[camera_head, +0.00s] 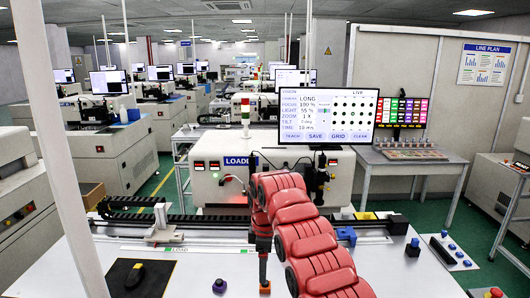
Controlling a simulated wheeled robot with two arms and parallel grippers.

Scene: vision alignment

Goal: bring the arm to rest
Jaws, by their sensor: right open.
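My right arm (305,230), made of thick red segments, rises from the bottom edge right of centre and bends over at the black rail. Its slimmer end link hangs down in front of the loader machine. My right gripper (264,284) is at the lower end, small and pointing down just above the white bench top, and open. No object shows between its fingers, though they are too small to see clearly. My left gripper is not in view.
A monitor (328,117) stands behind the arm above the loader machine (225,180). A black rail (200,218) crosses the white bench (110,255).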

